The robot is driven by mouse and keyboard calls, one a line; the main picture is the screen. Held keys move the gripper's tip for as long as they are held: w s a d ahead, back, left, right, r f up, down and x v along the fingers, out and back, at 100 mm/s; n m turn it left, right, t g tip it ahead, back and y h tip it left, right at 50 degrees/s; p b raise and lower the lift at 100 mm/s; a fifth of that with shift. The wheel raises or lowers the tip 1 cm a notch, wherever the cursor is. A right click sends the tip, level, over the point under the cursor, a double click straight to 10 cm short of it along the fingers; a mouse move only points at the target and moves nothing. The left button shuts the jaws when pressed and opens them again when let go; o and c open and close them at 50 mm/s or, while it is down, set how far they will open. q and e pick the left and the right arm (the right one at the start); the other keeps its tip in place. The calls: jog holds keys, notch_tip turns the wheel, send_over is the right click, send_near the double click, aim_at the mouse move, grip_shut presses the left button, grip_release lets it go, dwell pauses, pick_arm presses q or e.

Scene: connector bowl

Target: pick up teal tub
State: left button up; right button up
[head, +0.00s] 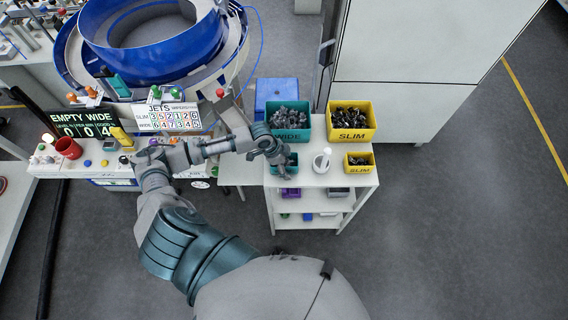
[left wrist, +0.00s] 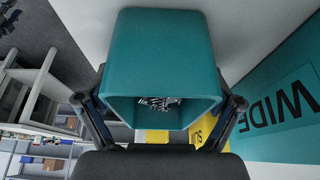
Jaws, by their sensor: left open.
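The small teal tub (head: 293,158) stands on the white shelf top, partly hidden by my left gripper (head: 281,162) over it. In the left wrist view the teal tub (left wrist: 160,60) fills the middle, with small metal parts visible inside. My left gripper (left wrist: 161,72) is open, with one finger along each side of the tub. I cannot tell whether the fingers touch it. A larger teal bin marked WIDE (head: 290,136) stands just behind, full of metal parts. My right gripper is in neither view.
A large yellow SLIM bin (head: 352,136) and a small yellow SLIM tub (head: 359,169) stand to the right. A white upright post on a base (head: 321,161) stands between the small tubs. A blue bowl feeder (head: 160,55) is at the left. A white cabinet (head: 415,60) stands behind.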

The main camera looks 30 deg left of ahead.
pick_arm(q)
jog(key=c, duration=1.2)
jog(key=shift+c, duration=0.2)
